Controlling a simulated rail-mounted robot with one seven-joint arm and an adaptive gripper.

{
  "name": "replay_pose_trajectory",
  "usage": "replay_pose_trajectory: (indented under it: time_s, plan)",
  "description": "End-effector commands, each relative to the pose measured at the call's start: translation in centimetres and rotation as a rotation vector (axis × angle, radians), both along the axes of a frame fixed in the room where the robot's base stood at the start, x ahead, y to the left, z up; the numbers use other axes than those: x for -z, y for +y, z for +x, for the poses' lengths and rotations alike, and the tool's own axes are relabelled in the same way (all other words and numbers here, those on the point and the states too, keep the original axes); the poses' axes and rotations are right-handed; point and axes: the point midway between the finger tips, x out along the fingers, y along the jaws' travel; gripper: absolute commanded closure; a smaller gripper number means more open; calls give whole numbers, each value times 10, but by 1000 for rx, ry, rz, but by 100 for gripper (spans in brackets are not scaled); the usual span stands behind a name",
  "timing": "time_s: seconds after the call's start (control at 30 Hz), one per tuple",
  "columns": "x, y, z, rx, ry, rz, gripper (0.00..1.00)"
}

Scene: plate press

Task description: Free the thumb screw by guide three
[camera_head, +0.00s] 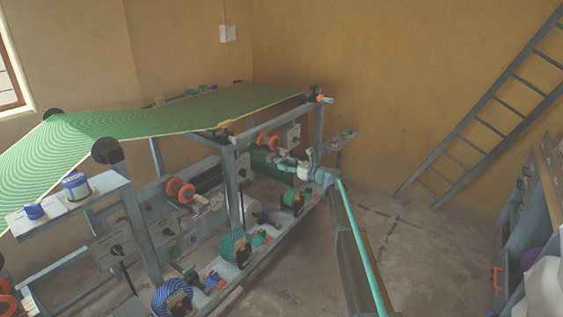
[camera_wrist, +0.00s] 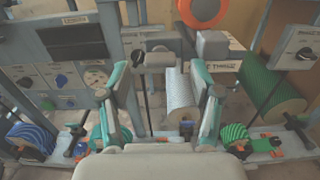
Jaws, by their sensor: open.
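My gripper (camera_head: 303,168) is over the right part of the press's lower beam in the head view. In the wrist view its two teal fingers stand wide apart, and my gripper (camera_wrist: 161,72) is open and empty. A grey cylindrical fitting (camera_wrist: 158,60) with a dark knob at its left shows between the fingertips. A label (camera_wrist: 222,67) beside the right finger seems to read "THREE". I cannot tell which part is the thumb screw; it is too small or hidden.
A red-orange ring (camera_wrist: 204,10) is above the right finger. A panel with knobs (camera_wrist: 62,80) stands left. A ladder (camera_head: 480,110) leans at the right wall; the floor (camera_head: 400,235) between is clear.

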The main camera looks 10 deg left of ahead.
Motion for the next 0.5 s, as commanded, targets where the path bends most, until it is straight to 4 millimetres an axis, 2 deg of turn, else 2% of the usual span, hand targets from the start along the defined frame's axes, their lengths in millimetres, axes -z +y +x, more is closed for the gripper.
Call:
replay_pose_trajectory:
  time_s: [0.03, 0.2, 0.5]
  plan:
    - [-1, 9, 6, -1, 0, 0, 35]
    - [0, 24, 14, -1, -1, 0, 35]
    - [0, 28, 15, 0, -1, 0, 35]
